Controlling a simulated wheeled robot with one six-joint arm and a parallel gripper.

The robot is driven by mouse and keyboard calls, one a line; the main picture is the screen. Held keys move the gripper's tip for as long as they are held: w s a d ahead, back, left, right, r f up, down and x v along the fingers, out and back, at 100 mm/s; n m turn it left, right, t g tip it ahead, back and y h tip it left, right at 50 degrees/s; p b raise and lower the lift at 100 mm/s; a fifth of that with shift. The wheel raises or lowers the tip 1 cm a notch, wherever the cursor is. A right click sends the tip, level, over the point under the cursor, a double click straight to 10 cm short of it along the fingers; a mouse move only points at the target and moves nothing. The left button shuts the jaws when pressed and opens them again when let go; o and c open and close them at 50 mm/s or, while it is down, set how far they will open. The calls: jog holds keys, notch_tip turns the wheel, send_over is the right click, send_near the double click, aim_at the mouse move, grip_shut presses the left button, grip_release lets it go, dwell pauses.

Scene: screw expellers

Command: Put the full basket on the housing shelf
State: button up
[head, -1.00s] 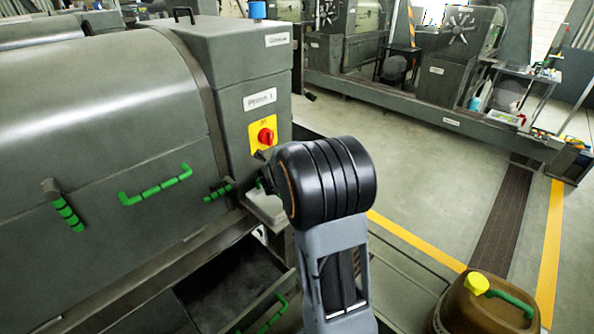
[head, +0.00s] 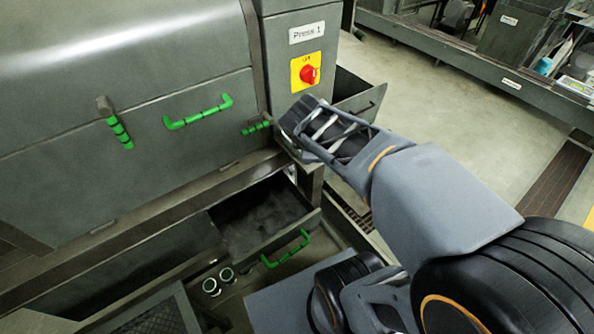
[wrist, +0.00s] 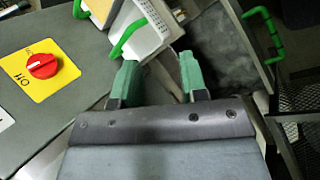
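My gripper (head: 292,122) is beside the Press 1 switch panel, above a narrow ledge. In the wrist view its two green-tipped fingers (wrist: 158,78) are apart, with nothing clearly held between them. Just beyond the fingertips is a white, perforated box-like thing (wrist: 152,42) with a green loop handle (wrist: 124,36). It may be the basket, but its contents are not clear. In the head view my gripper mostly hides that spot. I cannot pick out the housing shelf for sure.
The press housing (head: 110,75) with green handles fills the left. Below, an open drawer (head: 295,238) holds dark grey material. A red switch (head: 309,74) is close to my gripper. Open floor (head: 455,110) lies to the right.

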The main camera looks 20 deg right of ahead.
jog(key=s+a+m+y, duration=0.5)
jog(key=a+m, duration=0.4)
jog(key=m, duration=0.3)
jog(key=shift+s+r+m, duration=0.3)
jog(key=shift+s+m, duration=0.05)
jog(key=shift+m, duration=0.05)
jog(key=shift+d, duration=0.1)
